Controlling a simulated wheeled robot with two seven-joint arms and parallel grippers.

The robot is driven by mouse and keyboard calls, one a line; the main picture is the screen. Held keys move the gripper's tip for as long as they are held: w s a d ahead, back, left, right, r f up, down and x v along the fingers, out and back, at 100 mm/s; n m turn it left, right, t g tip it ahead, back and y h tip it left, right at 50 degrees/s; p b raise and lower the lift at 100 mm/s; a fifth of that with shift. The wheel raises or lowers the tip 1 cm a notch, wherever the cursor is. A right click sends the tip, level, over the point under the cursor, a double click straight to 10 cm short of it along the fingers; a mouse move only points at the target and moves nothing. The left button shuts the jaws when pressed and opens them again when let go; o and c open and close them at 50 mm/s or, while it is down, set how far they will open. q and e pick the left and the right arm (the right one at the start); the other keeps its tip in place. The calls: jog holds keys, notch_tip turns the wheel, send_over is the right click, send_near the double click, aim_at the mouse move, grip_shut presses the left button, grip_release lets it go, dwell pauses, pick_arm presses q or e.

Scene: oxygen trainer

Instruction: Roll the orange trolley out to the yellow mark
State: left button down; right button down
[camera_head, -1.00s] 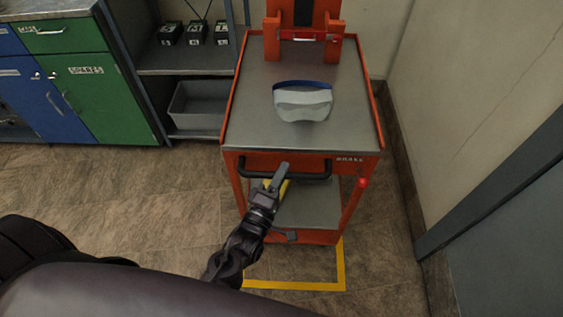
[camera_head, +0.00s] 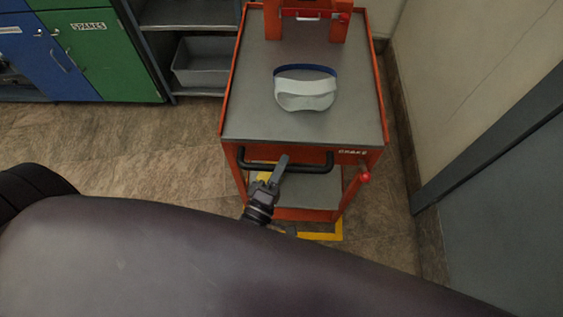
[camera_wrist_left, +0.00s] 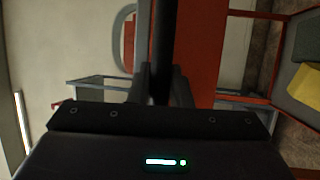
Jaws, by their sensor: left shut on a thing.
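The orange trolley (camera_head: 228,120) stands in front of me with a grey top and a black push handle (camera_head: 310,163) along its near side. My left gripper (camera_head: 280,167) is shut on the black handle, left of its middle. In the left wrist view the dark handle bar (camera_wrist_left: 166,40) runs between the fingers (camera_wrist_left: 160,85). A yellow mark (camera_head: 325,232) shows on the floor under the trolley's near right corner; my own body hides its nearer part. A red-knobbed brake lever (camera_head: 364,176) is at the trolley's right front. My right gripper is not in view.
A white and blue visor-like item (camera_head: 305,93) lies on the trolley top, with an orange frame (camera_head: 357,28) behind it. The wall (camera_head: 470,70) and a grey door (camera_head: 510,200) are close on the right. Shelving with a grey bin (camera_head: 200,62) and cabinets (camera_head: 90,60) stand at left. Floor between is clear.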

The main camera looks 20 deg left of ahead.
pick_arm(q)
jog(key=c, duration=1.3)
grip_release()
jog(key=shift+b+v, duration=0.5)
jog(key=shift+v, duration=3.4)
